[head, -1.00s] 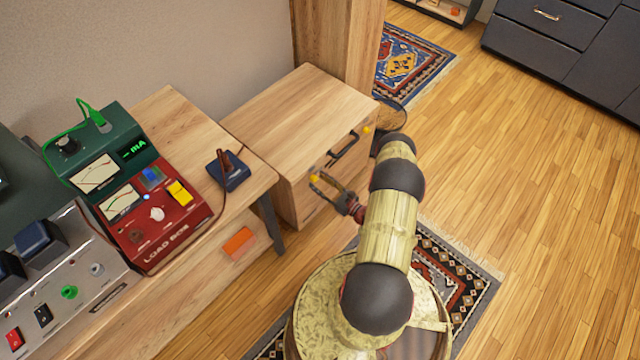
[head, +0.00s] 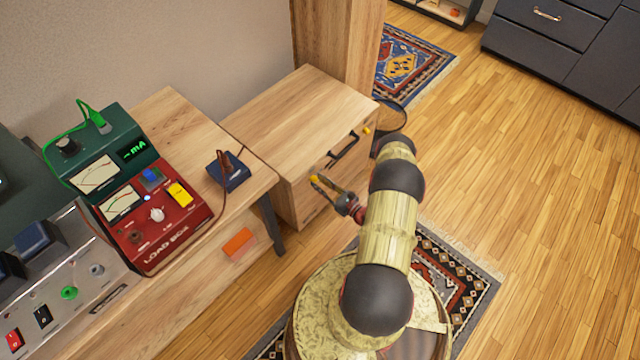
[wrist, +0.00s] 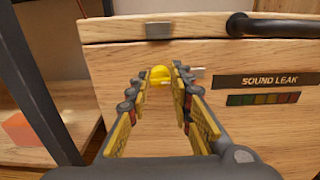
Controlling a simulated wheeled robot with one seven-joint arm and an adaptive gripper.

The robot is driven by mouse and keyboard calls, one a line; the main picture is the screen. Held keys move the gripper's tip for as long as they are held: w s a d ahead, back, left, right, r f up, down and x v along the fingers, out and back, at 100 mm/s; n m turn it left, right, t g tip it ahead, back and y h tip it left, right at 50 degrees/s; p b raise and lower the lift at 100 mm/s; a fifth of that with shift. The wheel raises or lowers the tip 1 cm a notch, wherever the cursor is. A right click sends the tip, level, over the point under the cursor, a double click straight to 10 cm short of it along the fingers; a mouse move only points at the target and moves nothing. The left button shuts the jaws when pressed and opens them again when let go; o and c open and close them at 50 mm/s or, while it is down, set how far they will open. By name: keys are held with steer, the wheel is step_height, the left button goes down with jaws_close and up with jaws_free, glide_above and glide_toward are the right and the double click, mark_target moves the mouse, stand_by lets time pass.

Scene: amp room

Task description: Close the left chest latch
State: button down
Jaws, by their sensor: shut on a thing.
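The wooden chest (head: 300,110) stands against the wall with its lid down, and its front faces my arm. The left latch (head: 314,179) is a small yellow piece on the chest front; it also shows in the wrist view (wrist: 160,74). A grey metal plate (wrist: 158,31) sits on the lid edge above it. My gripper (head: 320,183) reaches the chest front from the right. In the wrist view its fingers (wrist: 160,78) are shut on the yellow latch, one on each side. The fingertips hide part of the latch mount.
A black handle (head: 344,147) and the right yellow latch (head: 366,130) are farther along the chest front. A desk (head: 160,115) with a red load box (head: 150,225) stands at left, its dark leg (wrist: 40,80) near my gripper. Open floor lies to the right.

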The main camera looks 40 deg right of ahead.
steer(key=shift+n, duration=0.3)
steer(key=shift+a+f+n+b, duration=0.15)
steer(key=shift+n+b, duration=0.7)
steer(key=shift+n, duration=3.5)
steer(key=shift+a+f+n+b, duration=0.1)
steer(key=shift+n+b, duration=0.7)
steer(key=shift+n, duration=3.55)
steer(key=c, duration=1.6)
jaws_free()
steer(key=shift+s, duration=0.1)
